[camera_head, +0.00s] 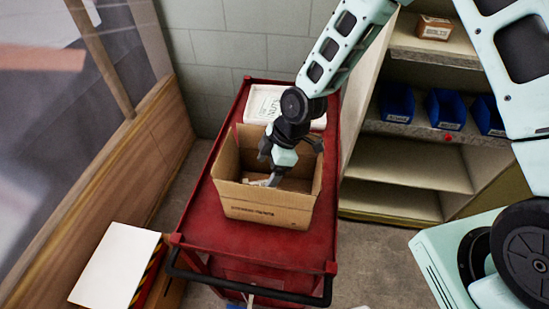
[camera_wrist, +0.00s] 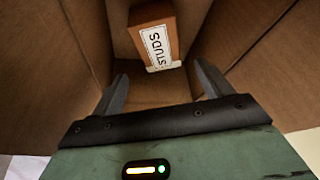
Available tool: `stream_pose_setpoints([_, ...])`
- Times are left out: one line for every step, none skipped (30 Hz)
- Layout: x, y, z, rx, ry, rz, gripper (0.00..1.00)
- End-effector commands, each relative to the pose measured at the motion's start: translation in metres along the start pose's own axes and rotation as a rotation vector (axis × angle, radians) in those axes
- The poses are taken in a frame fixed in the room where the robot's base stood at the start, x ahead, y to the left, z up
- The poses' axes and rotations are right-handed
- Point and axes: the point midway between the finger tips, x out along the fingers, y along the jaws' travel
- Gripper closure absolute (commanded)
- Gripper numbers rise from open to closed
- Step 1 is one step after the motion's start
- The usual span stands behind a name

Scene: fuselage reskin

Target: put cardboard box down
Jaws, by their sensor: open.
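A small brown cardboard box (camera_wrist: 151,32) with a white "STUDS" label lies inside a larger open cardboard box (camera_head: 265,208). My gripper (camera_head: 292,168) reaches down into the larger box from above. In the wrist view its two fingers (camera_wrist: 161,85) are spread apart with nothing between them. The small box is just beyond the fingertips, apart from them as far as I can tell. The larger box stands on the red cart (camera_head: 205,235). In the head view my gripper and the box walls mostly hide the small box.
A white bin (camera_head: 264,103) stands behind the larger box on the cart. Shelves at the right hold several blue bins (camera_head: 397,104) and a small carton (camera_head: 434,28) on top. A wood-panelled wall (camera_head: 150,150) with glass runs along the left. The cart's front end is clear.

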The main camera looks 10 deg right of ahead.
Motion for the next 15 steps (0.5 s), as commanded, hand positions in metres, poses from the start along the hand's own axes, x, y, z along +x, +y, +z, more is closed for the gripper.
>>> stream_pose_setpoints([-0.008, 0.001, 0.002, 0.0, 0.0, 0.004, 0.22])
stream_pose_setpoints([-0.014, 0.002, 0.002, 0.0, 0.001, 0.005, 0.22])
stream_pose_setpoints([-0.02, 0.001, 0.001, 0.0, 0.0, 0.003, 0.22])
stream_pose_setpoints([-0.025, 0.001, 0.002, -0.001, 0.0, 0.003, 0.22])
stream_pose_setpoints([-0.029, 0.001, 0.002, -0.001, -0.001, 0.003, 0.22])
stream_pose_setpoints([-0.035, 0.001, 0.001, 0.0, 0.0, 0.003, 0.22])
stream_pose_setpoints([-0.038, 0.001, 0.001, 0.0, 0.001, 0.002, 0.22])
stream_pose_setpoints([-0.042, 0.001, 0.001, 0.0, 0.0, 0.002, 0.22])
stream_pose_setpoints([-0.045, 0.001, 0.001, 0.0, 0.0, 0.001, 0.22])
stream_pose_setpoints([-0.047, 0.0, 0.001, 0.0, 0.0, 0.0, 0.22])
stream_pose_setpoints([-0.049, 0.0, 0.0, -0.001, 0.0, 0.0, 0.22])
stream_pose_setpoints([-0.05, -0.001, 0.0, -0.001, 0.0, -0.001, 0.22])
stream_pose_setpoints([-0.051, -0.001, 0.0, -0.001, 0.0, -0.001, 0.22])
stream_pose_setpoints([-0.052, -0.001, 0.0, 0.0, -0.001, -0.001, 0.22])
stream_pose_setpoints([-0.053, -0.001, 0.0, 0.001, -0.003, -0.001, 0.22])
